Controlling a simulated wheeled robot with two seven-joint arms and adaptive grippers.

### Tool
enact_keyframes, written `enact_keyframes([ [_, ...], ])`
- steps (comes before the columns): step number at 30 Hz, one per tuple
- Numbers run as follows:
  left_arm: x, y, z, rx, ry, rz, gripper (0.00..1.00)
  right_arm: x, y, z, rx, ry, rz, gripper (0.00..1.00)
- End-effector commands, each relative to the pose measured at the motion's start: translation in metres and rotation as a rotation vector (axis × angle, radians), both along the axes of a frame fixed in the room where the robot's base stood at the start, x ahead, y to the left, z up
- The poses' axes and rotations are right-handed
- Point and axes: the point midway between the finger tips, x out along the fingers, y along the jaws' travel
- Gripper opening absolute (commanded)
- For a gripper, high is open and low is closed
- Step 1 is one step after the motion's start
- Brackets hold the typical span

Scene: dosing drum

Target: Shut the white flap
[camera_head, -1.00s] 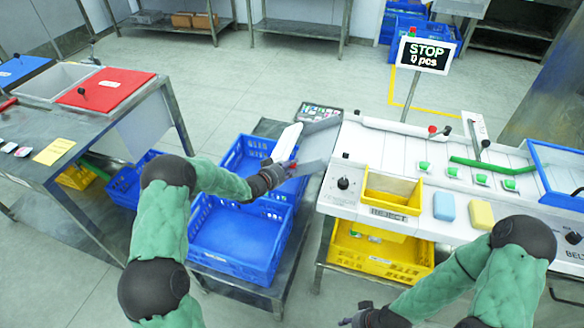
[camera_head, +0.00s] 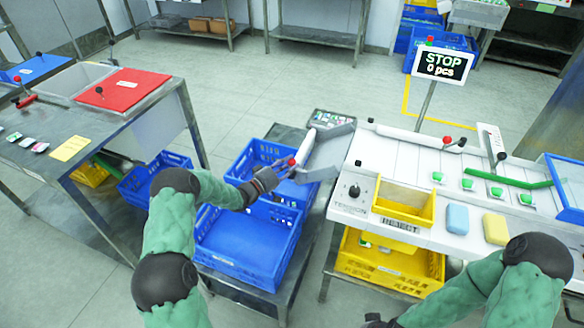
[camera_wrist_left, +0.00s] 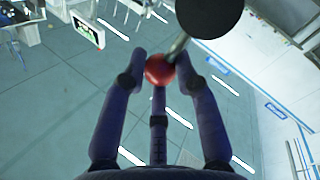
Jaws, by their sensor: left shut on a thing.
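The white flap (camera_head: 306,147) stands at the left end of the white belt bench, beside a grey metal chute (camera_head: 330,172). It shows as a narrow, tilted strip. A red ball knob (camera_head: 292,161) sits at its near side. My left gripper (camera_head: 282,173) is at this knob. In the left wrist view the red knob (camera_wrist_left: 159,70) lies between my shut fingers (camera_wrist_left: 160,78), on a metal rod with a dark round end. My right gripper (camera_head: 376,321) is partly cut off at the bottom edge of the head view; its fingers are unclear.
Blue crates (camera_head: 240,240) stand below the flap and my left forearm. The white belt bench (camera_head: 345,205) carries a yellow reject bin (camera_head: 405,202), a STOP sign (camera_head: 443,65) and another red-knobbed lever (camera_head: 447,140). A steel table (camera_head: 125,110) is at left.

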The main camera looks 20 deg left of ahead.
Motion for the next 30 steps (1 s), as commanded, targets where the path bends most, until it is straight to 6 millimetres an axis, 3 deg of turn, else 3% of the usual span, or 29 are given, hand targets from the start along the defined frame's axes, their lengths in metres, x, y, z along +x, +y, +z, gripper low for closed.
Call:
enact_keyframes([
  [23,-0.0010,0.0058,-0.0041,-0.099,0.011,0.001,0.00,0.0000,0.0000,-0.0048,0.000,0.000,0.000,0.40],
  [24,-0.0010,0.0058,-0.0042,-0.099,0.011,0.001,0.41,0.0000,0.0000,-0.0048,0.000,0.000,0.000,0.40],
  [25,-0.0009,0.0059,-0.0040,-0.099,0.011,0.001,0.50,0.0000,0.0000,-0.0048,0.000,0.000,0.000,0.40],
  [26,-0.0009,0.0060,-0.0038,-0.098,0.011,0.001,0.54,0.0000,0.0000,-0.0048,0.000,0.000,0.000,0.40],
  [30,-0.0005,0.0060,-0.0026,-0.097,0.008,0.001,0.54,0.0000,0.0000,-0.0048,0.000,0.000,0.000,0.40],
])
